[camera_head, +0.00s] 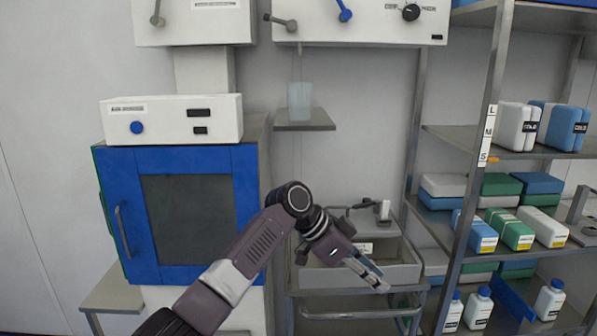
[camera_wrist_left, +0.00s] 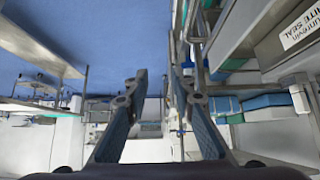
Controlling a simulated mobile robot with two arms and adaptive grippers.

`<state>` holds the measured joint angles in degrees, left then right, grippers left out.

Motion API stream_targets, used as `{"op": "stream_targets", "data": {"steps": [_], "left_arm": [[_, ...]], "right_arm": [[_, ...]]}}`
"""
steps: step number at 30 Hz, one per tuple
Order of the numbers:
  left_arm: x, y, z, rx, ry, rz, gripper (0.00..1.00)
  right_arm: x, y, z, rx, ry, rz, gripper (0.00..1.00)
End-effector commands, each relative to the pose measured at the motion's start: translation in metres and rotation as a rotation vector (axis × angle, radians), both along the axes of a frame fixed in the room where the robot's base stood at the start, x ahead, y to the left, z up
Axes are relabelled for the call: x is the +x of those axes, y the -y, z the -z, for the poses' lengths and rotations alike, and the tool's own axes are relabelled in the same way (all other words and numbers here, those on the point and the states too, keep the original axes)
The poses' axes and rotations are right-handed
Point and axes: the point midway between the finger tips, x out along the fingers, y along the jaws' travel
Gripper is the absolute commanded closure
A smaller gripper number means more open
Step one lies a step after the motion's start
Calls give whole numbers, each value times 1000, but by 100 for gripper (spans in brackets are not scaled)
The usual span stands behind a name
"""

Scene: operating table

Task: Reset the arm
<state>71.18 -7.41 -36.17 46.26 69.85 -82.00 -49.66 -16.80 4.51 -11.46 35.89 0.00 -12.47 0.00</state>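My left arm reaches in from the lower left of the head view. My left gripper (camera_head: 370,273) is at its end, in front of the grey tray (camera_head: 402,274) on the metal cart. In the left wrist view, the two fingers of the left gripper (camera_wrist_left: 157,82) stand apart with nothing held between them. My right arm and gripper are not in view.
A blue-framed cabinet (camera_head: 246,190) with a dark window stands left of the gripper. A small shelf (camera_head: 305,126) holds a translucent container (camera_head: 300,98). A metal rack (camera_head: 480,150) on the right carries boxes and white bottles (camera_head: 478,310).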

Motion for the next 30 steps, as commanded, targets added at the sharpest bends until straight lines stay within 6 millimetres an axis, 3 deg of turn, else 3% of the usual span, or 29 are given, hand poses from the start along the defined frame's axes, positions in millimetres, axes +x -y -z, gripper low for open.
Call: {"op": "stream_targets", "data": {"steps": [8,17,23,30], "left_arm": [[-11,-5,33,8,-34,-27,77],[-32,-17,83,17,-87,-91,77],[-60,-38,138,31,-143,-188,77],[-109,-88,209,70,-220,-395,77]], "right_arm": [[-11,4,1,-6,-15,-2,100],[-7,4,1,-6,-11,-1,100],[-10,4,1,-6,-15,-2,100],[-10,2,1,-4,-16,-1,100]]}}
